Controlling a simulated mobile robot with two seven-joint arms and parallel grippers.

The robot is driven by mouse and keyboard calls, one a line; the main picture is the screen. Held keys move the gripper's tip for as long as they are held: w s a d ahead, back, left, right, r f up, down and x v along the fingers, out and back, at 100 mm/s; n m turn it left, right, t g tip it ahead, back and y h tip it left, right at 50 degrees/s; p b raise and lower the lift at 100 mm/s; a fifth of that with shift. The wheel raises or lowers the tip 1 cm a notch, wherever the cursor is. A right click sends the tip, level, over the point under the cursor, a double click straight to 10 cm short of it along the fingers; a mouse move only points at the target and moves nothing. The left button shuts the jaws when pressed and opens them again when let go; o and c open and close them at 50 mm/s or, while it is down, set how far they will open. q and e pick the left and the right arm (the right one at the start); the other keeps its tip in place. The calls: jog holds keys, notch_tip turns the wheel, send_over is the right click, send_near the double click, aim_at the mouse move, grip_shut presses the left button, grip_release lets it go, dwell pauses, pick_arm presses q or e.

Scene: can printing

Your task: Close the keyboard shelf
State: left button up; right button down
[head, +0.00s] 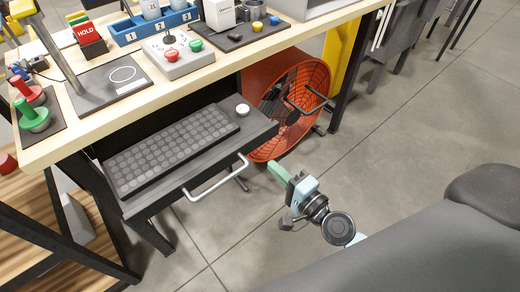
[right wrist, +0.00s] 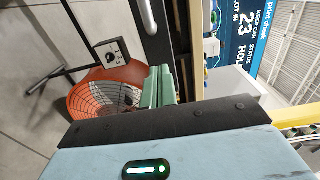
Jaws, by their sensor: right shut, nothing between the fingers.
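The dark keyboard shelf (head: 257,124) is pulled out from under the workbench. A dark keyboard (head: 172,146) and a small round white knob or puck (head: 242,109) sit on it. A pale bar handle (head: 217,181) is on the shelf's front edge; what looks like the same bar shows at the top of the right wrist view (right wrist: 147,15). My right gripper (head: 278,171), with green fingers, is shut and empty. It is in front of the shelf, to the right of the handle and apart from it. The fingers also show in the right wrist view (right wrist: 158,86). My left gripper is not in view.
An orange fan (head: 298,95) stands on the floor right of the shelf. The floor in front is clear.

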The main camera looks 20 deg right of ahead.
aim_at(252, 146)
jog(key=x, duration=0.5)
jog(key=shift+w+a+p, duration=0.1)
jog(key=shift+w+p, duration=0.15)
jog(key=shift+p, duration=0.1)
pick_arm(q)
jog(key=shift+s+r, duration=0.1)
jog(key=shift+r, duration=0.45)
pick_arm(e)
jog(key=shift+w+a, duration=0.25)
jog(key=shift+w, duration=0.4)
